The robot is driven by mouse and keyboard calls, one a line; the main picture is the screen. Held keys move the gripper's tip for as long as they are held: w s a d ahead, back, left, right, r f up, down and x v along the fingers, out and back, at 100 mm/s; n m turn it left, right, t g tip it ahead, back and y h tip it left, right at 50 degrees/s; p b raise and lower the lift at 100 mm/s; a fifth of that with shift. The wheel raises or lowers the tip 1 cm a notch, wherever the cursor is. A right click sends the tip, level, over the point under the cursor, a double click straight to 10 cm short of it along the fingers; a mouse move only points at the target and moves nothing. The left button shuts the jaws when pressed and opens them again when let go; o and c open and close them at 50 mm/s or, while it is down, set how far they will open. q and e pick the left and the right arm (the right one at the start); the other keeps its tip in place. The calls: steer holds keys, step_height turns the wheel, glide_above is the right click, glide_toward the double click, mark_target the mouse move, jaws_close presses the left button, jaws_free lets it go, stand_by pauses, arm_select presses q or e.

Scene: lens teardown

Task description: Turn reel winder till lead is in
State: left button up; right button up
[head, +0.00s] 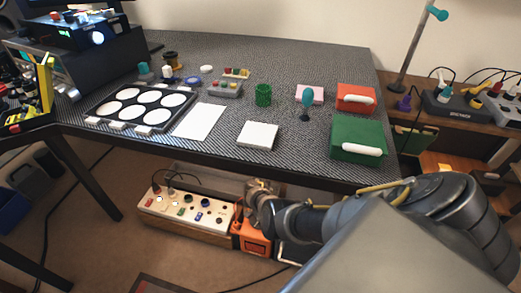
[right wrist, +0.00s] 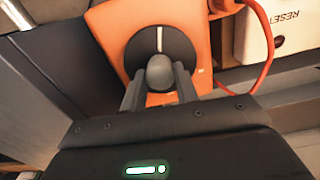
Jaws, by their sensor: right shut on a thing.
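An orange reel winder (head: 254,242) stands low beneath the front edge of the table, partly covered by my right arm. In the right wrist view the orange winder (right wrist: 115,28) has a dark round dial with a white line and a grey knob (right wrist: 160,70) at its front. My right gripper (right wrist: 158,85) is shut on this knob, one finger on each side. An orange-red lead (right wrist: 268,45) curves beside the winder on the right; its ends cannot be followed. My left gripper is not in view.
A cream control panel (head: 190,210) with several knobs sits left of the winder under the table. The table (head: 300,140) above holds a tray of white discs (head: 135,107), a green box (head: 357,140) and a red box (head: 356,97). Floor in front is mostly clear.

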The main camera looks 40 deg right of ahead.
steer(key=shift+a, duration=0.15)
stand_by(0.4)
steer(key=o, duration=0.9)
steer(key=shift+w, duration=0.1)
steer(key=shift+c, duration=0.2)
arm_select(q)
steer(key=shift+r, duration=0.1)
arm_select(e)
steer(key=shift+o, duration=0.6)
step_height(320, 180, up, 3)
steer(key=p, duration=0.2)
steer(key=shift+r+p, duration=0.15)
steer(key=shift+p, duration=0.15)
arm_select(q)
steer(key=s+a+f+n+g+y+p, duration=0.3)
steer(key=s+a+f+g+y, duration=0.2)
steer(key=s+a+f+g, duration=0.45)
arm_select(e)
step_height(320, 180, up, 4)
steer(key=shift+f, duration=0.2)
arm_select(q)
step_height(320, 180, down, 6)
steer(key=p, duration=0.1)
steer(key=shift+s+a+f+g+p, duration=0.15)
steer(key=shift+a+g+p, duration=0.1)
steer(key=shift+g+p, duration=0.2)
arm_select(e)
step_height(320, 180, up, 4)
steer(key=shift+f, duration=0.1)
